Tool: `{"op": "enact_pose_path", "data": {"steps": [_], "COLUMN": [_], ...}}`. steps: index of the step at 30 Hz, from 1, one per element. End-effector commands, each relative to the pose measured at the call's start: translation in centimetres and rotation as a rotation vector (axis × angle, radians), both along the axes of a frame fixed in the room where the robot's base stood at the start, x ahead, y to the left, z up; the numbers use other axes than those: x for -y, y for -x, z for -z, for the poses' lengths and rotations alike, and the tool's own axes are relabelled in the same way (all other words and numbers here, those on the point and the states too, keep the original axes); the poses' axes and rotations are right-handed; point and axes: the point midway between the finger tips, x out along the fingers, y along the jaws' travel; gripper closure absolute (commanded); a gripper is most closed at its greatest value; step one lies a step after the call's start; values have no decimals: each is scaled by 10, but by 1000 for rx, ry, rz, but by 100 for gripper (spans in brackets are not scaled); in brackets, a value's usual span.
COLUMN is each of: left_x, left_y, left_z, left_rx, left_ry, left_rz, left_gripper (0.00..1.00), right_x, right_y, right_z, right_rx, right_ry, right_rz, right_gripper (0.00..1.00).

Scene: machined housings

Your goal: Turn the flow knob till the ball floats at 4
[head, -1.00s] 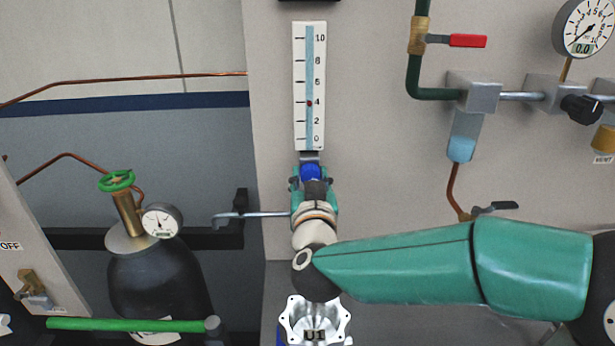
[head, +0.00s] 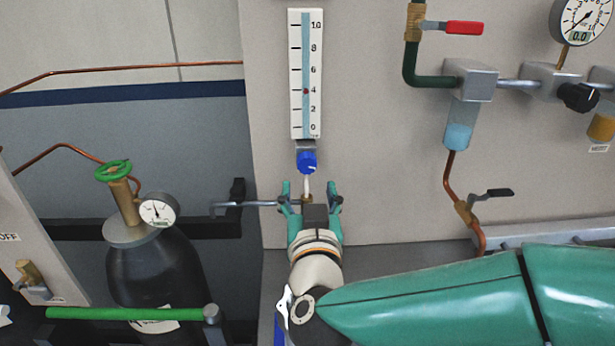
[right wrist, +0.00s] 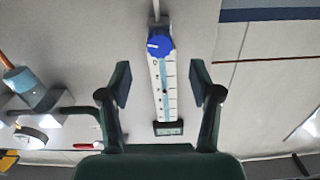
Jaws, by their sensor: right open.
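The flow meter (head: 297,75) is a white upright scale on the grey panel. Its small red ball (head: 306,91) sits level with the 4 mark. The blue flow knob (head: 306,161) is just below the scale, with a white pointer line, and is uncovered. My right gripper (head: 310,188) is open and empty, its fingers spread below and in front of the knob, apart from it. In the right wrist view, the knob (right wrist: 160,47) lies beyond the gap between the open fingers (right wrist: 160,80). My left gripper is not in view.
A dark gas cylinder (head: 150,275) with a gauge (head: 158,211) stands at the left, behind a green bar (head: 125,314). A red-handled valve (head: 464,27), a black knob (head: 579,97) and a black-handled valve (head: 490,193) are at the right.

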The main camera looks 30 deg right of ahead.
Motion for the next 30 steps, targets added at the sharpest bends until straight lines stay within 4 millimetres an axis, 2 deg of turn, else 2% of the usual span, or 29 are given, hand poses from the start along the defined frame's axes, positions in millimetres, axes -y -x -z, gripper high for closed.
{"op": "enact_pose_path", "data": {"steps": [3,9,30], "left_x": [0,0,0], "left_y": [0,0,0], "left_z": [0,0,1], "left_rx": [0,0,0], "left_ry": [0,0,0], "left_rz": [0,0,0], "left_gripper": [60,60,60], "right_x": [-10,-15,-15], "right_y": [17,30,31], "right_z": [0,1,1], "right_rx": [2,-1,0], "right_ry": [1,2,1], "right_rz": [-4,0,1], "right_gripper": [37,37,37]}}
